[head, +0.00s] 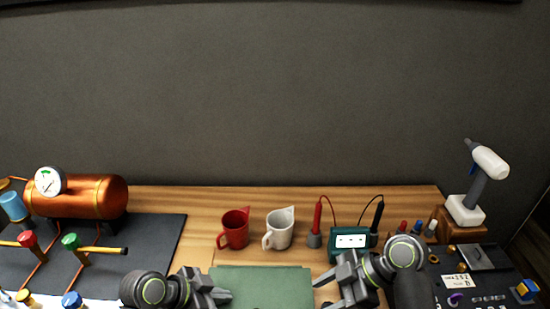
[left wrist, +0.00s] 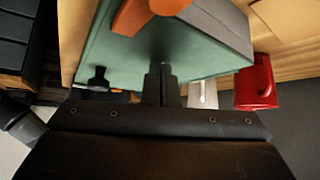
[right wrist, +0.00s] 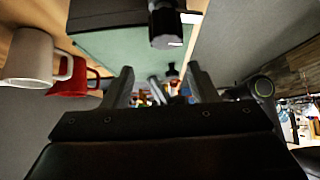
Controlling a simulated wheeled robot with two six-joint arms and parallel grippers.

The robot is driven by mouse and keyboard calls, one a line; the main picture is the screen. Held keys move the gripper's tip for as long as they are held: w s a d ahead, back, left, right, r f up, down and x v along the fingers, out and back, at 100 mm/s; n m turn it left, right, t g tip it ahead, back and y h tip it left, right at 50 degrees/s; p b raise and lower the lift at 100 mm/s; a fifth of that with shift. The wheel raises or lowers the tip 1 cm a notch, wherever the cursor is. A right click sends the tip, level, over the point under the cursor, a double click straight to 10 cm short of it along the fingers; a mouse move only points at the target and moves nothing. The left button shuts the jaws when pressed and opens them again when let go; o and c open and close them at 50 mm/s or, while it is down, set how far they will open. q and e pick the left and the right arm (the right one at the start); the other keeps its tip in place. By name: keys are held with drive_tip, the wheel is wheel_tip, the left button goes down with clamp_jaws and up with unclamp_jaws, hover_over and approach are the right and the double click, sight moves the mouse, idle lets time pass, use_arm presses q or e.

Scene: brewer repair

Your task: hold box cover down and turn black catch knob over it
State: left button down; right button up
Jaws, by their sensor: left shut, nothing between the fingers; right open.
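A green slab (head: 262,287) lies between my grippers in the head view, cut by the lower edge. In the right wrist view a larger black knob (right wrist: 166,27) with a white mark shows close up, above the finger gap. I cannot tell which piece is the box cover. My left gripper (head: 222,297) is shut and empty by the slab's left edge. My right gripper (head: 326,293) is open and empty at its right.
A red mug (head: 234,230) and a white mug (head: 279,230) stand behind the slab. A teal meter (head: 351,241) with red and black probes is right of them. A copper tank (head: 90,197) stands left; a dark panel (head: 500,268) with small parts lies right.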

sight(323, 305)
drive_tip(key=shift+f, duration=0.1)
drive_tip(key=shift+f, duration=1.5)
